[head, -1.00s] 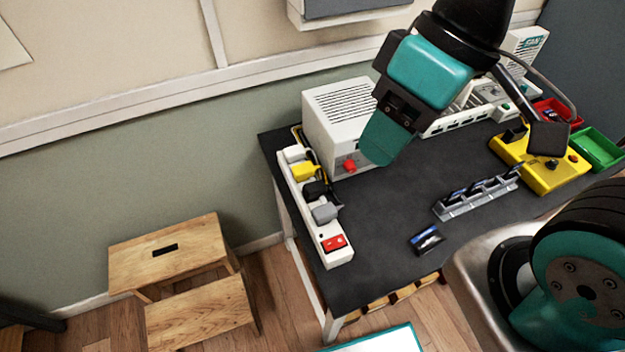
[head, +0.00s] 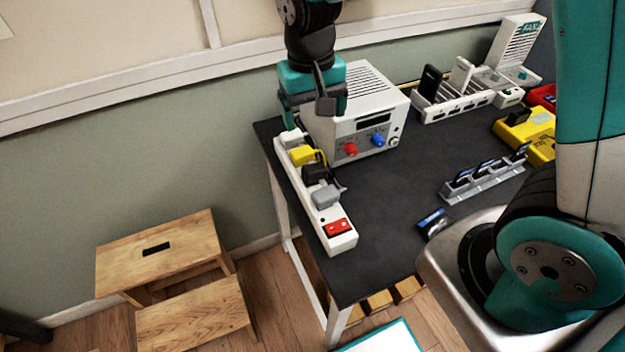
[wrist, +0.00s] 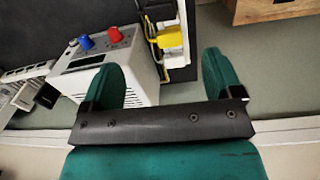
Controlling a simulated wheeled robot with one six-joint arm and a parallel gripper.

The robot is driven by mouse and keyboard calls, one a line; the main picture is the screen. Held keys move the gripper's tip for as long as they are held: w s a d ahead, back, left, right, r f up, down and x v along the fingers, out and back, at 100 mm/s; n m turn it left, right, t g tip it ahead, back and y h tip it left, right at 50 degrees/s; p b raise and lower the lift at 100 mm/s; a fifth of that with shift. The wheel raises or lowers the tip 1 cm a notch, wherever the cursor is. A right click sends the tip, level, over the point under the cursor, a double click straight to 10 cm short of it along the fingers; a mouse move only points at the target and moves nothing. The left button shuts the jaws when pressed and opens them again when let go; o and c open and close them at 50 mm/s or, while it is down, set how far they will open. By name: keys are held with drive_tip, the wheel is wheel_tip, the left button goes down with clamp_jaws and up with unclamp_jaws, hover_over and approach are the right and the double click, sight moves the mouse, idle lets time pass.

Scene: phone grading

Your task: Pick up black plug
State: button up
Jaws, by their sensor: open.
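The black plug (head: 314,173) sits in the white power strip (head: 342,240), between the yellow plug (head: 302,155) and the grey plug (head: 326,195). My gripper (head: 291,116) is above the far end of the strip, beside the white power supply, apart from the black plug. In the wrist view my gripper (wrist: 161,62) has its two green fingers spread with nothing between them. The yellow plug (wrist: 170,37) shows ahead between the fingers; the black plug is hard to make out among the dark cables beyond it.
The white power supply (head: 364,123) with red and blue knobs stands close to the strip. A grey rack (head: 485,183) of phones and a loose phone (head: 432,222) lie to the right. A wooden step stool (head: 165,250) stands on the floor. The black table's middle is clear.

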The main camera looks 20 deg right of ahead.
drive_tip(key=p, duration=0.1)
hover_over(313, 170)
drive_tip(key=f, duration=1)
drive_tip(key=shift+s+d+f, duration=0.15)
drive_tip(key=shift+s+f, duration=0.05)
drive_tip(key=shift+f, duration=0.15)
drive_tip(key=shift+w+f+p, duration=0.1)
drive_tip(key=shift+f+p, duration=0.6)
drive_tip(key=shift+f, duration=2.05)
drive_tip(key=c, duration=1.2)
drive_tip(key=shift+r, duration=0.15)
